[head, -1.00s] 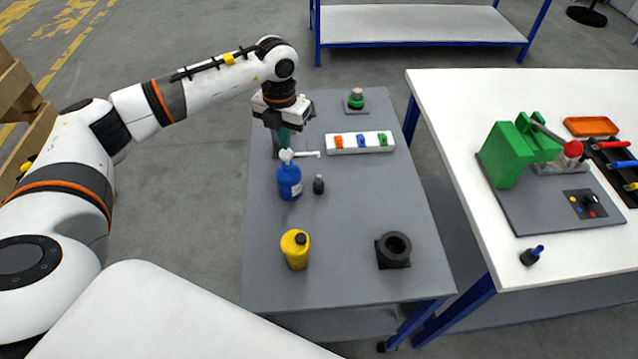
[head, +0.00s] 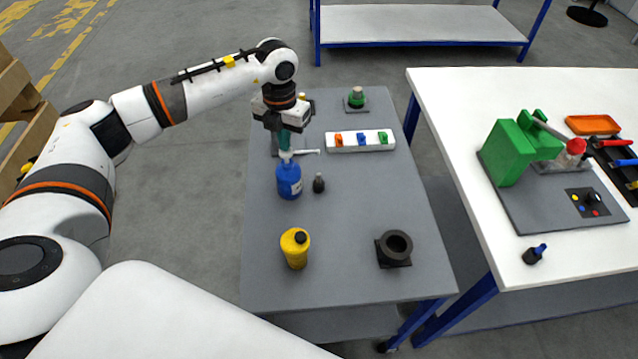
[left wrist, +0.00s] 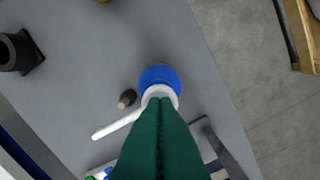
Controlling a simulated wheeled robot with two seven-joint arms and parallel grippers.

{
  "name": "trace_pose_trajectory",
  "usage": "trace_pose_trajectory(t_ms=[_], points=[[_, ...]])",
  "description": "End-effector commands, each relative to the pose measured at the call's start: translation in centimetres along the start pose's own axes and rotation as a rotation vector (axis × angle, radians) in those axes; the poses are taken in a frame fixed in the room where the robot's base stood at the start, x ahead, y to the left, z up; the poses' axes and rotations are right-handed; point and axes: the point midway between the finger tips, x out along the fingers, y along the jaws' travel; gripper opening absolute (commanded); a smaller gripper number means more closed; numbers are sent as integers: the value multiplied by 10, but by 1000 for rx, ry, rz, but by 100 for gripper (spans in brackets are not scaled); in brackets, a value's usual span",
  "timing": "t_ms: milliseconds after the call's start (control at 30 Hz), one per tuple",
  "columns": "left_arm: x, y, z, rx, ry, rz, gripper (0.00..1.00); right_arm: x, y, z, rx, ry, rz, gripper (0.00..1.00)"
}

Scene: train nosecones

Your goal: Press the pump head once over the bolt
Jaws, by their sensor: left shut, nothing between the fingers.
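The blue pump bottle (head: 289,183) stands upright on the grey table. Its white pump head (head: 285,156) has a thin spout pointing right in the head view; the spout (left wrist: 115,125) also shows in the left wrist view. A small dark upright piece (head: 319,184), seemingly the bolt, stands just right of the bottle, apart from it. My left gripper (head: 285,146) points down with its green fingers shut and empty. The fingertips (left wrist: 159,100) are at the top of the pump head, seemingly touching it; they partly hide it. My right gripper is out of view.
A yellow bottle (head: 296,249) and a black ring-shaped holder (head: 394,249) stand nearer on the table. A white strip with coloured pieces (head: 360,142) and a green-based part (head: 356,99) lie behind. The white table (head: 470,150) at right carries a green press (head: 511,155).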

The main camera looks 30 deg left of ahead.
Motion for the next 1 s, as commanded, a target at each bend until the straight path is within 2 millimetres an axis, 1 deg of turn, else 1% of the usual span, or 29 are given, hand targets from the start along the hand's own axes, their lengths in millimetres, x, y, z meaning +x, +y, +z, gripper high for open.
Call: trace_pose_trajectory(t_ms=[33,500,767,1000], points=[[4,0,0,0,0,0,0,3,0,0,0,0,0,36],[21,0,1,0,-3,0,0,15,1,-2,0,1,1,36],[20,0,1,1,-5,0,0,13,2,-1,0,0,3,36],[8,1,1,2,-5,0,0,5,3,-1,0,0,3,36]])
